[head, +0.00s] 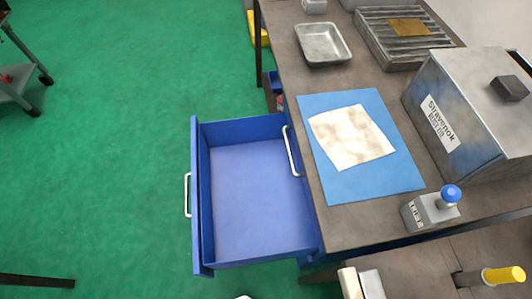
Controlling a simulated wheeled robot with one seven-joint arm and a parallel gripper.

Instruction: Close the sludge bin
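No label in the head view clearly reads sludge bin. A blue drawer (255,205) is pulled well out to the left from under the workbench. Its inside looks empty. Its front panel (196,235) stands away from the bench and carries a pale bar handle (187,195) on the outer face. A second bar handle (292,152) sits at the bench's front edge, above the drawer's inner end. My gripper cannot be made out in this view.
The workbench (285,60) holds a metal tray (323,44), a blue mat (395,180) with a stained cloth (351,136), a grey labelled box (470,110) and a blue-knobbed device (432,208). The green floor (100,160) left of the drawer is clear. A cart (22,75) stands far left.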

